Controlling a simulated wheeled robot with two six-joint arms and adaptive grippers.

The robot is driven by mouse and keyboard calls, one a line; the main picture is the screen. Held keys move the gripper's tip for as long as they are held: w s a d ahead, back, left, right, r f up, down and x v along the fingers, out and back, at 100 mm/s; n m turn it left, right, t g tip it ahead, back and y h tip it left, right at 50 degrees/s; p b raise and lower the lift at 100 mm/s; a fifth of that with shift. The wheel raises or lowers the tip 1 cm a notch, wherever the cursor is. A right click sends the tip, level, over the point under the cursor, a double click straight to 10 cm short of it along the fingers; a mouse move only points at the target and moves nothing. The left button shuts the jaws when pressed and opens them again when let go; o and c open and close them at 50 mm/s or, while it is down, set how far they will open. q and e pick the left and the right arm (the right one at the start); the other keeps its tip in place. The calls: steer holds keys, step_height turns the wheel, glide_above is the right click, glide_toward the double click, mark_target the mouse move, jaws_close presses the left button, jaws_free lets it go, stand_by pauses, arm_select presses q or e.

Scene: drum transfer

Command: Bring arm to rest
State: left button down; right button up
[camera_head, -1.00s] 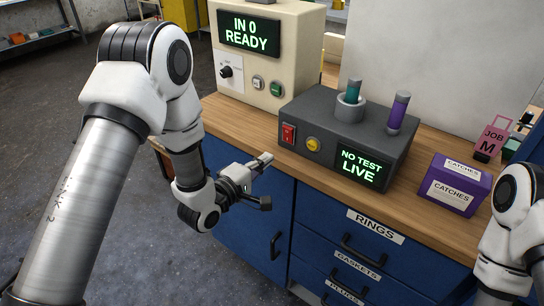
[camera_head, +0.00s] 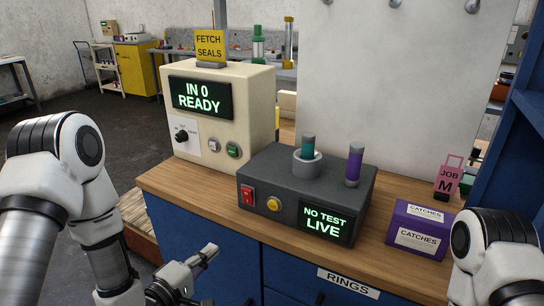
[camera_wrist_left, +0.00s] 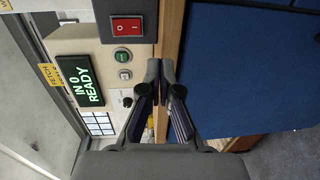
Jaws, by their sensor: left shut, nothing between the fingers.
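My left gripper (camera_head: 202,264) is at the bottom of the head view, in front of the bench's blue front. It is shut and empty. In the left wrist view its two fingers (camera_wrist_left: 167,72) meet with nothing between them, against the bench edge behind. My right arm (camera_head: 495,250) shows at the lower right of the head view, but its gripper is out of the picture.
The wooden bench (camera_head: 170,181) carries a cream box reading IN 0 READY (camera_head: 250,115), a grey tester reading NO TEST LIVE (camera_head: 270,170) holding two capped tubes, and a purple CATCHES box (camera_head: 400,220). Floor at left is clear.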

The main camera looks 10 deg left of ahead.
arm_select(q)
steer(key=s+f+m+g+y, duration=0.2)
steer(key=s+f+g, duration=0.4)
steer(key=f, duration=0.5)
steer(key=s+f+m+g+y, duration=0.1)
steer(key=s+f+m+g, duration=0.2)
steer(key=s+f, duration=0.55)
steer(key=s+a+f+m+g+y, duration=0.1)
steer(key=s+f+m+g, duration=0.2)
steer(key=s, duration=0.3)
steer(key=s+a+f+m+g+y, duration=0.1)
steer(key=s+a+f+m+g, duration=0.1)
steer(key=s+f+m+g, duration=0.1)
steer(key=s+m+g+p, duration=0.1)
steer(key=s+m, duration=0.1)
steer(key=shift+s+a+f+m+y, duration=0.3)
steer(key=shift+s+f+y, duration=0.05)
steer(key=shift+s+y, duration=0.05)
